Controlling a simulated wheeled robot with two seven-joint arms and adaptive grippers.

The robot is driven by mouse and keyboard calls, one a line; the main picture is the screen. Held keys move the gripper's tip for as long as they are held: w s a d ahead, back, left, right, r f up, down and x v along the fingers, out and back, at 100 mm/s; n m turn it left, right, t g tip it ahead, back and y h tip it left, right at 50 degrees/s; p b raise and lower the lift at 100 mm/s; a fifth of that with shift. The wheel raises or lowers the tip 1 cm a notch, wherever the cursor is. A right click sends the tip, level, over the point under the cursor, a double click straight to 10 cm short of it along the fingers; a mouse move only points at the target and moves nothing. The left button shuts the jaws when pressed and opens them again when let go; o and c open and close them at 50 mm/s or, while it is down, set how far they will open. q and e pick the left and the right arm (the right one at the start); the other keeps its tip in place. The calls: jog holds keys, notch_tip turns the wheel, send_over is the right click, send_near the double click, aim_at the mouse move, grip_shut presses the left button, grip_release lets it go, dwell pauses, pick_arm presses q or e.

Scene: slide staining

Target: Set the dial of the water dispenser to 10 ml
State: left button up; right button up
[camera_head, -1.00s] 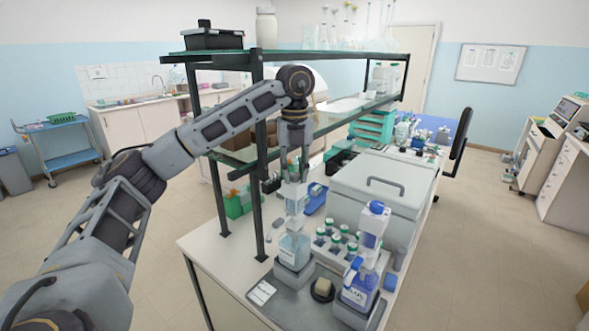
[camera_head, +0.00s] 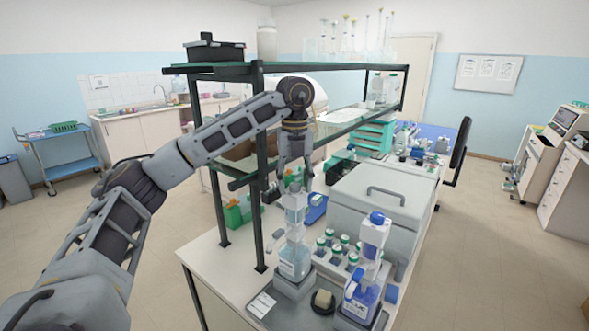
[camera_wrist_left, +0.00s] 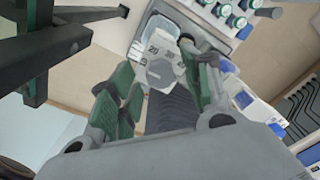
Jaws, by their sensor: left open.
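The water dispenser is a clear bottle (camera_head: 293,260) with a pale top unit (camera_head: 294,203), upright on a grey tray. My left gripper (camera_head: 294,178) points down just above that top unit, fingers spread and empty. In the left wrist view, the pale faceted dial (camera_wrist_left: 160,73) lies between the green-padded fingers of my left gripper (camera_wrist_left: 168,88). Number marks show on and near it, one looking like 20; I cannot tell which value is set or whether a finger touches it. My right gripper is not in view.
A blue-labelled dispenser (camera_head: 362,295) stands to the right on the tray (camera_head: 262,303). Several green-capped bottles (camera_head: 337,250) stand behind. A shelf post (camera_head: 260,200) rises close to the left of the gripper, and a grey lidded box (camera_head: 385,205) stands at the right.

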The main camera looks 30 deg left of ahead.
aim_at(295, 185)
pick_arm(q)
jog(key=shift+r, duration=0.3)
notch_tip(295, 185, up, 11)
jog(key=shift+r, duration=0.2)
dwell(1.6)
dwell(0.7)
